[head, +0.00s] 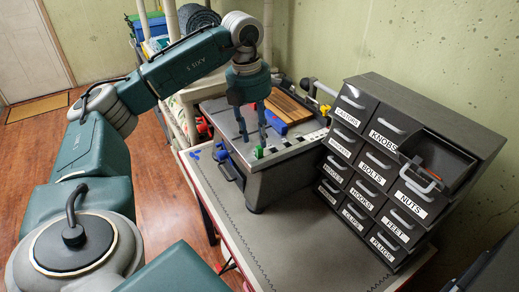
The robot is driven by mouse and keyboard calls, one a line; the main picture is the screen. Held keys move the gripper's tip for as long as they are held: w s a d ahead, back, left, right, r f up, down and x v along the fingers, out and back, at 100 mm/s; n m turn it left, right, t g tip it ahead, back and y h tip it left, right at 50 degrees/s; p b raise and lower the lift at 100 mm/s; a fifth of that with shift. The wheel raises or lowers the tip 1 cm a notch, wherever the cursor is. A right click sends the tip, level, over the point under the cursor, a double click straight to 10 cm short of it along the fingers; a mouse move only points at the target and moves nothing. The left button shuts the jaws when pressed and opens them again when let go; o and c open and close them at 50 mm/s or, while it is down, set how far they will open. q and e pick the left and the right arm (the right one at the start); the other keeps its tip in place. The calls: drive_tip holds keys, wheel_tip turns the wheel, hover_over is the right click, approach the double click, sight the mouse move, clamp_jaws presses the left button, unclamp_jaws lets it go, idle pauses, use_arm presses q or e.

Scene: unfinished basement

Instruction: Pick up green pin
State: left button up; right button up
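A small green pin (259,152) stands at the front edge of the grey metal bench-top unit (283,170). My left gripper (253,138) comes down from above with its two fingers pointing down and apart. It is open, and nothing shows between the fingers. Its fingertips are just above and behind the pin in the picture; whether they touch it I cannot tell. My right gripper is not in view.
A dark cabinet of labelled drawers (374,172) stands to the right, with its top-right drawer (437,160) pulled out. A wooden board (290,107) and a blue object (277,126) lie behind the gripper. The front of the table (290,235) is clear.

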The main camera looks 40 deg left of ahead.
use_arm(q)
drive_tip(key=f, duration=0.2)
drive_tip(key=f+p, duration=0.1)
drive_tip(key=shift+d+f, duration=0.15)
drive_tip(key=shift+d, duration=0.1)
drive_tip(key=shift+w+f, duration=0.15)
drive_tip(key=shift+f, duration=0.15)
drive_tip(key=c, duration=0.8)
drive_tip(key=shift+r, duration=0.15)
drive_tip(key=shift+c, duration=0.2)
wheel_tip(320, 180, up, 10)
drive_tip(key=b, duration=0.1)
wheel_tip(320, 180, up, 10)
drive_tip(key=p, duration=0.4)
hover_over(259, 147)
